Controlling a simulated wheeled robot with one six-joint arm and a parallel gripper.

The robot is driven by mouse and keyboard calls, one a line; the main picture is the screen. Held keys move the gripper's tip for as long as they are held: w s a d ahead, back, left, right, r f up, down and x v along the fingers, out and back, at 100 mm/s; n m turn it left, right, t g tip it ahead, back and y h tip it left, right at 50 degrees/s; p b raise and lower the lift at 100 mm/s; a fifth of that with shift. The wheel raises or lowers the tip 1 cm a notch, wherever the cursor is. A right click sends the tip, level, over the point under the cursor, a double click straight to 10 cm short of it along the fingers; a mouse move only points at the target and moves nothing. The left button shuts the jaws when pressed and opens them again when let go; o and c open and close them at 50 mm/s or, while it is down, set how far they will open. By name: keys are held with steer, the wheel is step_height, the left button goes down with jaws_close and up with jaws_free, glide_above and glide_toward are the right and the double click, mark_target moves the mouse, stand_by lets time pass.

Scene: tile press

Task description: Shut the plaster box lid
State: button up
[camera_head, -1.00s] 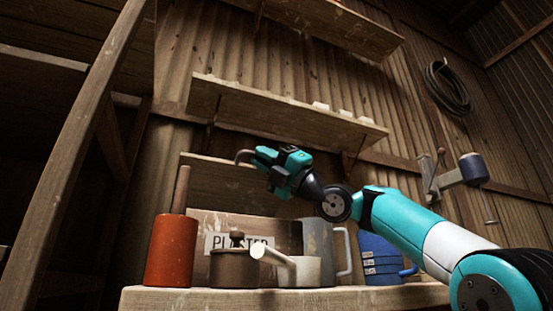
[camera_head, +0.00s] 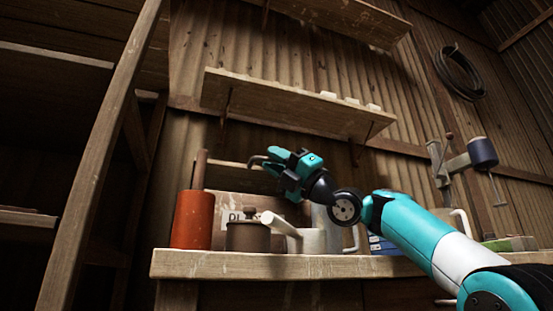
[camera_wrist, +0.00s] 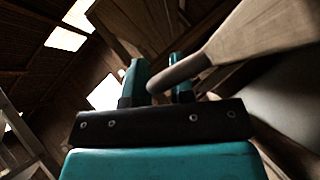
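The plaster box (camera_head: 278,206) stands on the workbench with its label partly hidden behind the brown pot. Its wooden lid (camera_head: 228,176) is raised at the back of the box. A grey bar handle (camera_head: 257,159) sticks out from the lid. My gripper (camera_head: 272,161) is at the handle, above the box. In the wrist view, the gripper (camera_wrist: 159,85) has its two teal fingers apart, and the handle (camera_wrist: 178,73) reaches from the lid (camera_wrist: 265,35) across the right finger to the gap between them. A firm hold on it does not show.
A blue container (camera_head: 381,244) is to the right. A shelf (camera_head: 295,105) hangs above my gripper.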

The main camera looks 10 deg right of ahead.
steer(key=s+d+f+b, duration=0.1)
steer(key=s+d, duration=0.1)
steer(key=d, duration=0.5)
steer(key=s+d+f+b, duration=0.1)
steer(key=s+d+f, duration=0.1)
steer(key=d, duration=0.6)
steer(key=shift+s, duration=0.8)
